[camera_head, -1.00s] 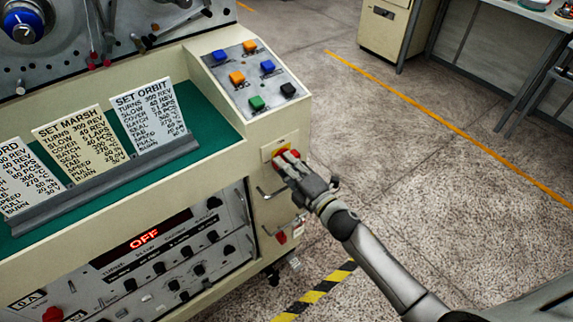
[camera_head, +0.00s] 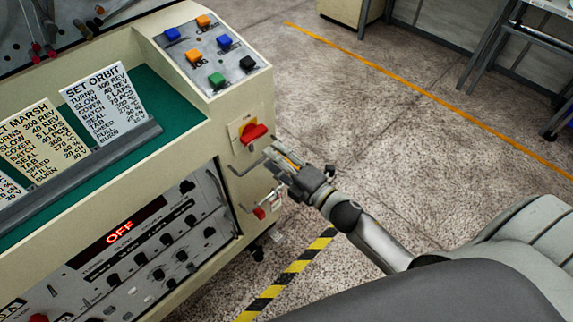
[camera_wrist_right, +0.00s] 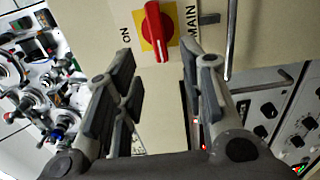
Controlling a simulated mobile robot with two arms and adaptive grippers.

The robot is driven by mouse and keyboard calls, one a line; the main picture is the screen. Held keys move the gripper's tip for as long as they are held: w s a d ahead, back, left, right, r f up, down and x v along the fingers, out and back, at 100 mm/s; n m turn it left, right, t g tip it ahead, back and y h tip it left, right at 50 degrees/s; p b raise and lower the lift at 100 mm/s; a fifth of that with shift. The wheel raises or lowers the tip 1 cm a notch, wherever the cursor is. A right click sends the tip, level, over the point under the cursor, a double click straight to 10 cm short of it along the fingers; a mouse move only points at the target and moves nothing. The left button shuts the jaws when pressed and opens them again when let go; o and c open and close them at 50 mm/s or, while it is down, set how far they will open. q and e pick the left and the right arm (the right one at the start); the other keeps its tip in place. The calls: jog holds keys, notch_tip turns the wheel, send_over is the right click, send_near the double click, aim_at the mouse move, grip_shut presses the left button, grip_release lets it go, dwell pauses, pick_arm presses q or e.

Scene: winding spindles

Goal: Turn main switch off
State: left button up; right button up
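The main switch (camera_head: 253,132) is a red knob on a yellow plate, on the cream end panel of the machine. In the right wrist view the red knob (camera_wrist_right: 157,30) lies between the words ON and MAIN. The display (camera_head: 125,233) on the machine front reads OFF in red. My right gripper (camera_head: 275,158) is just below and to the right of the switch, apart from it. In the right wrist view its fingers (camera_wrist_right: 155,85) are spread with nothing between them. My left gripper is not in view.
Metal handles (camera_head: 247,166) stick out of the panel near my right gripper. A smaller red knob (camera_head: 259,213) sits lower down. Coloured buttons (camera_head: 208,53) and upright cards (camera_head: 105,103) are on top. The floor to the right is clear up to the benches.

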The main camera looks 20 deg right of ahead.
jog(key=shift+v, duration=1.8)
jog(key=s+d+f+m+g+h, duration=0.2)
jog(key=s+f+m+g, duration=0.15)
jog(key=f, duration=0.75)
jog(key=s+d+f+m+g+h, duration=0.2)
jog(key=s+f+m, duration=0.25)
jog(key=f, duration=0.55)
jog(key=s+d+f+m+g+h, duration=0.15)
jog(key=s+f+m, duration=0.25)
jog(key=f, duration=0.7)
jog(key=s+f+m+g, duration=0.2)
jog(key=s+f, duration=0.3)
jog(key=s, duration=0.4)
jog(key=s+a+f+m+g, duration=0.1)
jog(key=s+f+m+g, duration=0.2)
jog(key=s, duration=0.6)
jog(key=s+a+f+m+g, duration=0.1)
jog(key=s+f+m+g, duration=0.1)
jog(key=s+f+g, duration=0.2)
jog(key=s+f, duration=0.3)
jog(key=s, duration=0.2)
jog(key=shift+s+f+m+h+p, duration=0.15)
jog(key=shift+f+m+h+p, duration=0.2)
jog(key=shift+m+p, duration=0.05)
